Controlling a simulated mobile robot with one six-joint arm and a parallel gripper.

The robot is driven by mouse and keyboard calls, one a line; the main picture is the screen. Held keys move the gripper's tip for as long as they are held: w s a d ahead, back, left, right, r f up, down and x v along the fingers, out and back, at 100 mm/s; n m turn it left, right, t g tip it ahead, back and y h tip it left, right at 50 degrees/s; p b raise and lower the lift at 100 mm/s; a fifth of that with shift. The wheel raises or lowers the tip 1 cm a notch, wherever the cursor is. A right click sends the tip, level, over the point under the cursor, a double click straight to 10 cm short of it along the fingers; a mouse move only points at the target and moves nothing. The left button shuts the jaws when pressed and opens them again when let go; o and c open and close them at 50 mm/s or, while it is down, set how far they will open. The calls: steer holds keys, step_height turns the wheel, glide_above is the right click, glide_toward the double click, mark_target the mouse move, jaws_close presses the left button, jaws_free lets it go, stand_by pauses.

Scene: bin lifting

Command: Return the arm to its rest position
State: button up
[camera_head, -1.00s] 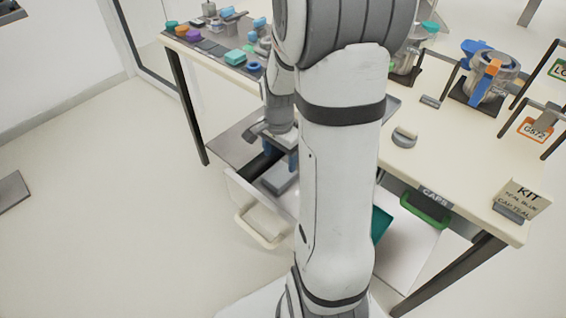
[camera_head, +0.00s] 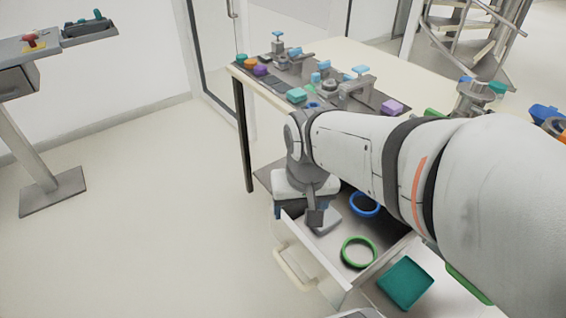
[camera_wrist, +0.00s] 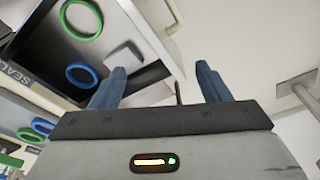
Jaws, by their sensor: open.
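My arm (camera_head: 345,150) reaches in from the right in the head view, with its wrist above an open drawer. My gripper (camera_wrist: 162,75) shows in the wrist view with its two blue fingers wide apart and nothing between them. In the head view the wrist mostly hides the fingers. The open drawer (camera_head: 312,262) holds a green ring (camera_head: 359,252), a blue ring (camera_head: 364,204) and a grey block (camera_head: 323,220). The rings and block also show in the wrist view, left of the fingers.
A workbench (camera_head: 383,62) stands behind my arm, carrying several coloured caps and grey fixtures. A teal bin (camera_head: 405,283) is right of the drawer. A grey stand (camera_head: 52,192) with a red knob is at far left. The floor between stand and bench is clear.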

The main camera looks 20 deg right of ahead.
steer(key=shift+s+d+r+n, duration=0.15)
steer(key=shift+s+d+n, duration=0.1)
steer(key=shift+s+n, duration=0.45)
step_height(320, 180, up, 7)
steer(key=p, duration=0.6)
steer(key=shift+s+t+p, duration=0.3)
steer(key=shift+r, duration=0.1)
steer(key=shift+c, duration=0.4)
